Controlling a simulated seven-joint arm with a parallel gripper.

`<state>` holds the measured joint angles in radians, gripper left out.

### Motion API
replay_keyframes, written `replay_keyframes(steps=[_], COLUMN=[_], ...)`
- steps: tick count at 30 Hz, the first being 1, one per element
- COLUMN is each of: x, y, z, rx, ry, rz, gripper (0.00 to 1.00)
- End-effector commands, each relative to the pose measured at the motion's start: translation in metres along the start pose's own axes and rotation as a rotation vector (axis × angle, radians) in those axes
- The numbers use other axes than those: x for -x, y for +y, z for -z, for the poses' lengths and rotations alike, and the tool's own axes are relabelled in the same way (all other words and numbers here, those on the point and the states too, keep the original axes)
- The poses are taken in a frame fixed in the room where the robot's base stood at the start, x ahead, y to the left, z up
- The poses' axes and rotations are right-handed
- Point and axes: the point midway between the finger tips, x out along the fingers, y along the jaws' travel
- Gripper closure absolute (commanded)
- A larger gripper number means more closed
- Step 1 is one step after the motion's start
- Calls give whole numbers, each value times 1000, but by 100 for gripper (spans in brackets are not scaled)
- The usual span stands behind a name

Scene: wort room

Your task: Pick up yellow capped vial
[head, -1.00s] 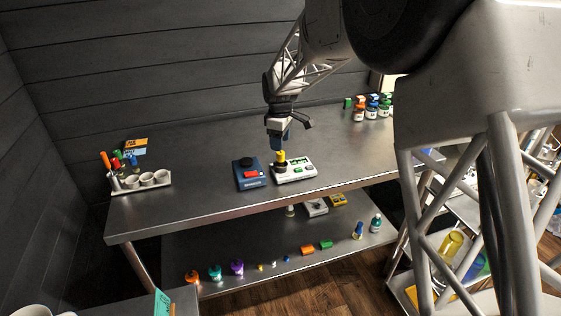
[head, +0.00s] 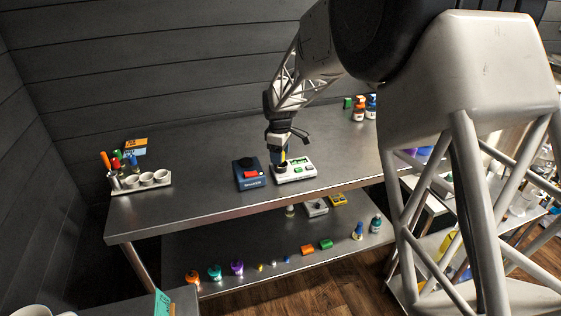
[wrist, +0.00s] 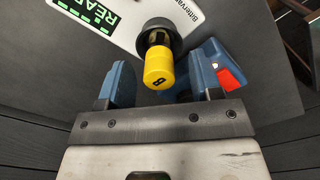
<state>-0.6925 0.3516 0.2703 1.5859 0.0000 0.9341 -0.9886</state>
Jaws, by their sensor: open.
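The yellow capped vial (wrist: 159,68) stands in the dark round holder (wrist: 160,32) of a white device, its cap marked with a dark character. In the head view the vial is mostly hidden by my gripper (head: 281,160). In the wrist view my gripper (wrist: 150,88) is open, with one blue finger on each side of the yellow cap. The cap lies between the fingers, with a gap to the left finger. Whether the right finger touches it I cannot tell.
The white device (head: 298,170) has a green display. A blue device with a red button (head: 249,175) stands close to its left. A rack with cups (head: 147,181) is at the table's left end. Bottles (head: 364,108) stand at the back right. The table between is clear.

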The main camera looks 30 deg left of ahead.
Motion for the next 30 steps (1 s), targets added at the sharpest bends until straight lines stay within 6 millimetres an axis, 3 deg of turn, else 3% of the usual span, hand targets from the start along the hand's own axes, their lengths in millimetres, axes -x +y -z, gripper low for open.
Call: replay_keyframes(steps=[4, 21, 30], x=[-8, -8, -8], y=[0, 0, 0], z=[0, 0, 0], rx=[0, 0, 0], ry=[0, 0, 0], rz=[0, 0, 0], gripper=[41, 43, 89])
